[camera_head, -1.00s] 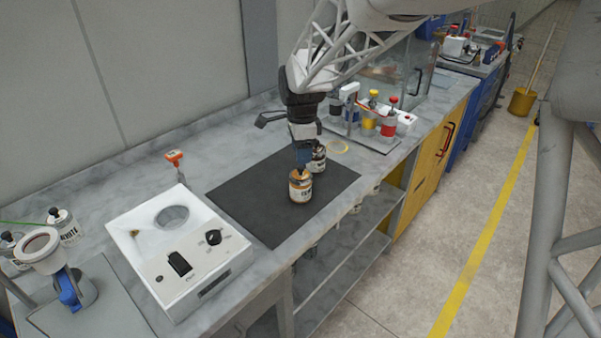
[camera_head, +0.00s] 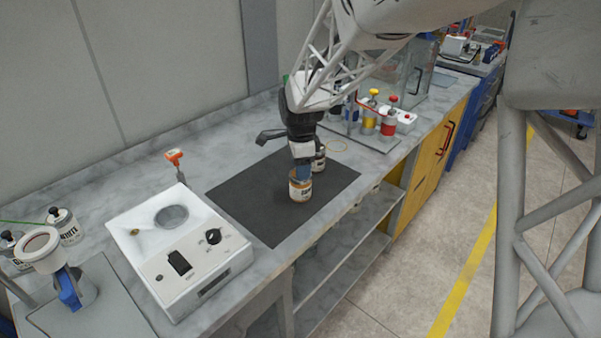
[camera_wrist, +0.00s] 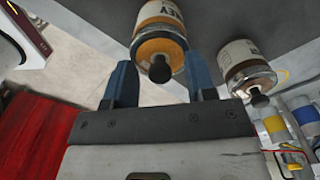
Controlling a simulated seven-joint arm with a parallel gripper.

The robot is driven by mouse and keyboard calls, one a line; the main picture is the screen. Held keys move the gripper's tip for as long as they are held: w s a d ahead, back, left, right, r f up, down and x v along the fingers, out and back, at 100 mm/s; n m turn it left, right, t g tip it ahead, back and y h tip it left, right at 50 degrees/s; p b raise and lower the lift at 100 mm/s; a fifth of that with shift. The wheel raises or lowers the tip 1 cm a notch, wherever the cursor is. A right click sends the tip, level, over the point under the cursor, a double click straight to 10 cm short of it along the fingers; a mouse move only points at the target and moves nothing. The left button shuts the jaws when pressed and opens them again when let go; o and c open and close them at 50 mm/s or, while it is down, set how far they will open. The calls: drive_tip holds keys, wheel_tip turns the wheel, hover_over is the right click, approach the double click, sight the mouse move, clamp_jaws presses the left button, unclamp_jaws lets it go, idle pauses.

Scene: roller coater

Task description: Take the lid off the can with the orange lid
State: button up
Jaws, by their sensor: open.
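The can with the orange lid (camera_head: 300,190) stands upright on the dark mat (camera_head: 253,208). In the wrist view the orange lid (camera_wrist: 160,50) with its dark knob lies between the two blue fingertips of my gripper (camera_wrist: 160,82). My gripper also shows in the head view (camera_head: 303,170), pointing down right over this can and hiding part of its lid. The fingers are apart, one on each side of the lid; I cannot tell whether they touch it. A second can (camera_head: 318,158) stands just behind; its lid looks grey-brown in the wrist view (camera_wrist: 250,76).
A white machine (camera_head: 182,250) with a round well stands left of the mat. A rack with yellow and red-capped bottles (camera_head: 378,118) stands at the back right. White-labelled cans (camera_head: 64,226) are at the far left. The mat's left part is clear.

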drive_tip(key=shift+c, duration=0.3)
clamp_jaws()
drive_tip(key=shift+r, duration=0.1)
drive_tip(key=shift+r, duration=0.85)
drive_tip(key=shift+s+r, duration=0.15)
drive_tip(key=shift+r, duration=0.8)
drive_tip(key=s+d+r, duration=0.1)
drive_tip(key=s+d, duration=0.2)
drive_tip(key=s, duration=1.2)
drive_tip(key=shift+s+d, duration=0.15)
drive_tip(key=shift+d, duration=0.05)
drive_tip(key=shift+r, duration=0.1)
